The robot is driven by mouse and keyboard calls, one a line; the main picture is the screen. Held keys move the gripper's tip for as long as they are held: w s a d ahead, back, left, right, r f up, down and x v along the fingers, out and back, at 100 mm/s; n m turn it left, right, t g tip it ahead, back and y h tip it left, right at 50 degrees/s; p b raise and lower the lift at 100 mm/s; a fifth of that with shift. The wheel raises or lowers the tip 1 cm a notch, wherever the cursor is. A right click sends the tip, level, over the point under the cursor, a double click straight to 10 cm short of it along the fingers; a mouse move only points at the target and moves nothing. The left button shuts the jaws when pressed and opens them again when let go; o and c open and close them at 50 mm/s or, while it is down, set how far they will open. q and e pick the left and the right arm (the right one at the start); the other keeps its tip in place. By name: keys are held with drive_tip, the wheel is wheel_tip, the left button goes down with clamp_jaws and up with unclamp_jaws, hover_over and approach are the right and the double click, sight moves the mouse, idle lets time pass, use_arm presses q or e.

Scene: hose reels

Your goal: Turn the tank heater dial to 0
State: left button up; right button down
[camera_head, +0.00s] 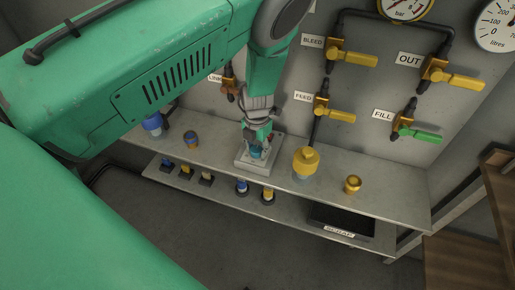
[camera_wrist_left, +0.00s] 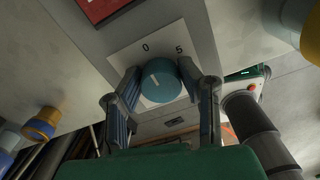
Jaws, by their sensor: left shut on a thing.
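The tank heater dial is a round blue-teal knob (camera_wrist_left: 160,82) on a pale plate (camera_wrist_left: 121,61) marked 0 and 5 in the left wrist view. A short light mark shows on its face, below the 0; its exact setting is hard to tell. In the head view the dial (camera_head: 256,152) sits on a small grey box (camera_head: 243,163) on the shelf. My left gripper (camera_head: 257,138) reaches down over it. In the left wrist view its two fingers (camera_wrist_left: 161,70) are on either side of the dial, shut on it. My right gripper is in neither view.
A yellow-capped fitting (camera_head: 306,162) stands close right of the heater box on the shelf (camera_head: 385,199), with a brass fitting (camera_head: 352,185) further right. Yellow-handled valves (camera_head: 335,115) line the wall behind.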

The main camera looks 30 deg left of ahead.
sight(258, 147)
use_arm(q)
drive_tip(key=shift+w+a+r, duration=0.1)
drive_tip(key=shift+w+r, duration=0.15)
drive_tip(key=shift+w, duration=0.1)
drive_tip(key=o, duration=1)
drive_tip(key=shift+o, duration=0.7)
drive_tip(key=shift+s+f, duration=0.15)
wheel_tip(258, 147, up, 12)
drive_tip(key=shift+f, duration=0.1)
